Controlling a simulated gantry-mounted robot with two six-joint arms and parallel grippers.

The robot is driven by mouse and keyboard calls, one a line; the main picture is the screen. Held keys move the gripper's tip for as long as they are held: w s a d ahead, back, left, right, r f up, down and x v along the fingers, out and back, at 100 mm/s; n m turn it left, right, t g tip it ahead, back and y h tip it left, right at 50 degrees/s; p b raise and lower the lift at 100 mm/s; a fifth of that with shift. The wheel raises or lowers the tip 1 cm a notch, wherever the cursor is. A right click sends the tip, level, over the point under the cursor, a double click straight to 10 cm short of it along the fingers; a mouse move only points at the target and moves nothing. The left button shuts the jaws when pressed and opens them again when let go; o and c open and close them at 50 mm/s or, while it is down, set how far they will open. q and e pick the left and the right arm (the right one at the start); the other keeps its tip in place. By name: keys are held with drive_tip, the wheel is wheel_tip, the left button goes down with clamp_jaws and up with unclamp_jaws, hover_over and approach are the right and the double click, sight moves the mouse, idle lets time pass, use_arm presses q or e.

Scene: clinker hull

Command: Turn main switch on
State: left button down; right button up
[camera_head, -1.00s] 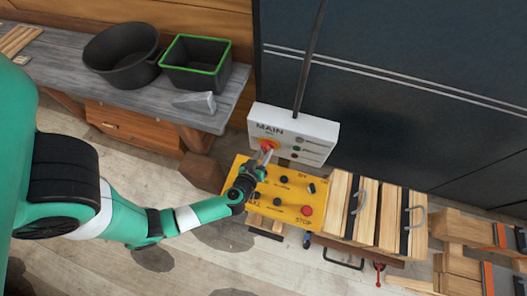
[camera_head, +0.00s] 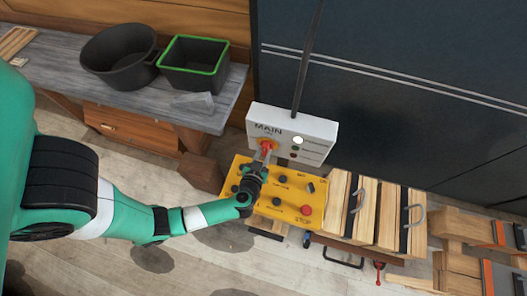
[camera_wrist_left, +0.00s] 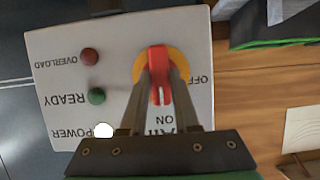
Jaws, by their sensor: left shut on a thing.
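The main switch is a red handle on a yellow round plate, seen in the left wrist view (camera_wrist_left: 158,72) and in the head view (camera_head: 266,147). It sits on the white MAIN box (camera_head: 318,129). In the left wrist view the handle points along the line toward the ON label. My left gripper (camera_head: 265,158) is shut on the red handle, one finger on each side. A white lamp (camera_wrist_left: 103,130) by the POWER label is lit. The READY lamp (camera_wrist_left: 96,96) is dark green and the OVERLOAD lamp (camera_wrist_left: 89,57) is dark red. My right gripper is not in view.
A yellow control panel (camera_head: 262,205) with black knobs and a red STOP button (camera_head: 305,210) lies just below the box. A grey bench (camera_head: 60,65) with a black tub (camera_head: 118,54) and a green-rimmed bin (camera_head: 193,66) stands at the left. Wooden crates (camera_head: 388,215) stand at the right.

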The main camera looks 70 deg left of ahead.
use_arm(q)
drive_tip(key=c, duration=0.6)
unclamp_jaws()
drive_tip(key=shift+c, duration=0.2)
drive_tip(key=v, duration=1.1)
drive_tip(key=shift+s+d, duration=0.2)
drive_tip(key=shift+s, duration=0.05)
drive_tip(key=shift+a+r, duration=0.1)
